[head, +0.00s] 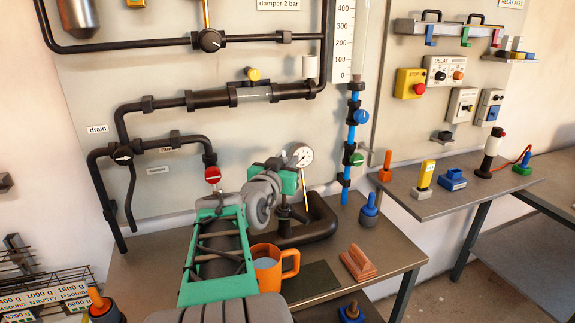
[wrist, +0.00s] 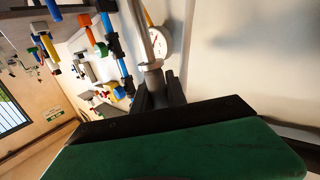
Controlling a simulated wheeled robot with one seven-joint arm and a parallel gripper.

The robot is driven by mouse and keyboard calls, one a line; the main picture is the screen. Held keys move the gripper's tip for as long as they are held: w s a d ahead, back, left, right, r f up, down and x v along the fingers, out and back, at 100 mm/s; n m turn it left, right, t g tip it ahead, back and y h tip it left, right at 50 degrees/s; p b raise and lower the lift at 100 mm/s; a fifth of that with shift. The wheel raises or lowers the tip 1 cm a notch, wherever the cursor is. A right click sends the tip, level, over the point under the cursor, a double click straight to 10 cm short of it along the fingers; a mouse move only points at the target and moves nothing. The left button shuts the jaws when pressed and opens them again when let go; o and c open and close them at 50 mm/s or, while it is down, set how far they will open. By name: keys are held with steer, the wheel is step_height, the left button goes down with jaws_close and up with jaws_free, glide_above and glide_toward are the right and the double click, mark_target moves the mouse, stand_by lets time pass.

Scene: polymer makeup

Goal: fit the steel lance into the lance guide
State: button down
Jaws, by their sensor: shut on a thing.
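My gripper (wrist: 160,88) is shut on the steel lance (wrist: 146,45), a thin grey rod with a thicker grey collar near the dark fingers. The rod runs toward the top edge of the wrist view, and its far end is out of frame. In the head view my gripper (head: 284,204) is below its green housing, over the bench behind the orange mug; the lance cannot be made out clearly there. I cannot pick out the lance guide with certainty in either view.
A dial gauge (head: 300,155) with a thin stem stands close beside my gripper. A thick black bent pipe (head: 325,222) lies around that spot. An orange mug (head: 274,266) and a reddish block (head: 358,264) stand nearer. A blue vertical pipe (head: 350,135) rises to the right.

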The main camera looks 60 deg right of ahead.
step_height(320, 180, up, 4)
steer(key=shift+r+p, duration=0.1)
steer(key=shift+p, duration=0.75)
steer(key=shift+b, duration=0.35)
steer(key=shift+b, duration=1)
stand_by(1.0)
